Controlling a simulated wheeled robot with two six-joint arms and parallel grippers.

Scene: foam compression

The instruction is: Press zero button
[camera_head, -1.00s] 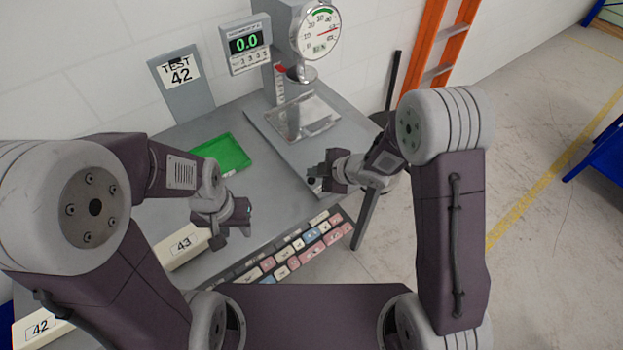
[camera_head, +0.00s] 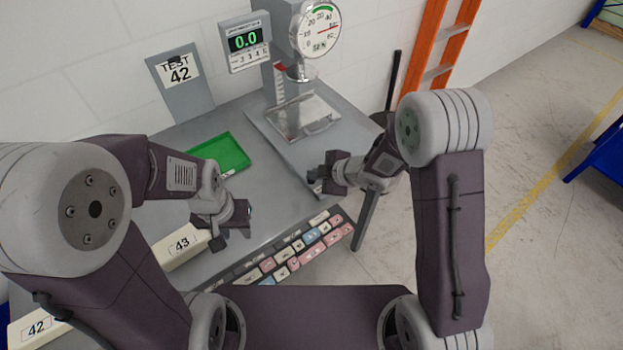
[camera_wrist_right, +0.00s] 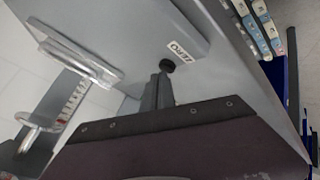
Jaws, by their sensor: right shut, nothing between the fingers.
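The black zero button (camera_wrist_right: 166,65) shows in the right wrist view beside a white ZERO label (camera_wrist_right: 180,50), on the front edge of the press base (camera_head: 285,152). My right gripper (camera_head: 316,184) is shut and empty. In the right wrist view its fingertips (camera_wrist_right: 163,79) are right at the button; I cannot tell whether they touch it. In the head view the gripper hides the button. The green display (camera_head: 245,41) reads 0.0. My left gripper (camera_head: 246,222) is over the table's front, away from the press; its finger gap is unclear.
A green tray (camera_head: 222,152) lies on the grey table (camera_head: 190,134) left of the press. Foam block 43 (camera_head: 180,246) and a rack of labelled blocks (camera_head: 292,252) are near the front edge. A TEST 42 sign (camera_head: 181,87) stands behind. An orange ladder (camera_head: 440,45) leans at right.

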